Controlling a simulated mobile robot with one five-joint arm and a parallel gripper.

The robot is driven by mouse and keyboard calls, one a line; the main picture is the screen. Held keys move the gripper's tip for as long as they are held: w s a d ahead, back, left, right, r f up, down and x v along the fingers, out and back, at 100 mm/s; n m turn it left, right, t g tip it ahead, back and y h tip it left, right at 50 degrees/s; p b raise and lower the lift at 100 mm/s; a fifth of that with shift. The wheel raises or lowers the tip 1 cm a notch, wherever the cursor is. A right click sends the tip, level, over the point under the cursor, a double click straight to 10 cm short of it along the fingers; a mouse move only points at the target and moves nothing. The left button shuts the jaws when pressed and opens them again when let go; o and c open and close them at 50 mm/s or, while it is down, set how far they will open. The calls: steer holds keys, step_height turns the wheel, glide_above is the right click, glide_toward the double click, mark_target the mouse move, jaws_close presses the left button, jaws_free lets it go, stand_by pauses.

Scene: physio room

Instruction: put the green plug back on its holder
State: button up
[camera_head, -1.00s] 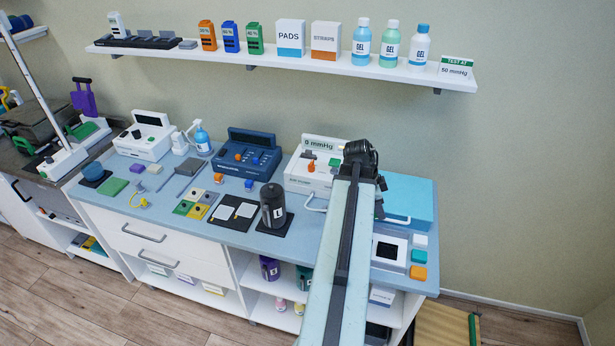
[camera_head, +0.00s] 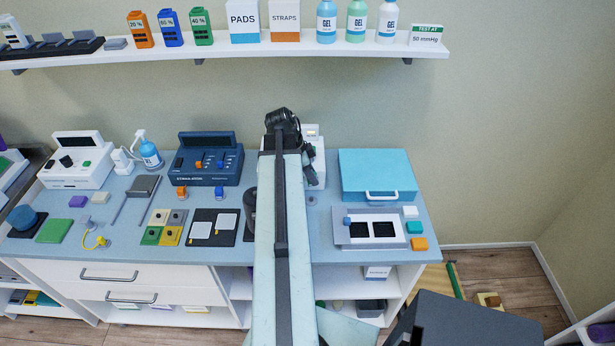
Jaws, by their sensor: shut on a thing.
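My gripper (camera_head: 311,177) is a small dark shape at the far end of my arm, over the back of the blue bench (camera_head: 325,240) in front of a white device (camera_head: 319,155). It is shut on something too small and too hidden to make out. I cannot pick out the green plug for certain. Its holder is not clear either. A set of coloured tiles (camera_head: 170,235) in grey, beige, green and yellow lies left of my arm. An orange plug-like block (camera_head: 181,192) and a blue one (camera_head: 219,192) stand before the navy stimulator (camera_head: 208,160).
My arm hides much of the white device and a dark canister (camera_head: 249,213). A light-blue case (camera_head: 377,172) stands at the back right. A silver panel (camera_head: 375,242) lies before it, beside small white, teal and orange blocks. A loaded wall shelf (camera_head: 300,47) runs above the bench.

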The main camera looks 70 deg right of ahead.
steer(key=shift+w+d+f+m+b, duration=0.1)
steer(key=shift+f+m+b, duration=0.05)
steer(key=shift+f+m, duration=0.25)
steer(key=shift+w+d+f+m+b, duration=0.1)
steer(key=shift+f+m+b, duration=0.05)
steer(key=shift+f+m, duration=0.2)
steer(key=shift+s+a+r+m+y, duration=0.1)
steer(key=shift+a+r+m+y, duration=0.05)
steer(key=shift+a+m+y, duration=0.15)
step_height(320, 180, down, 5)
steer(key=b, duration=0.5)
steer(key=shift+s, duration=0.1)
steer(key=shift+f+b, duration=1.1)
steer(key=shift+f, duration=0.1)
stand_by(0.9)
stand_by(0.3)
steer(key=o, duration=1.1)
steer(key=shift+c, duration=0.2)
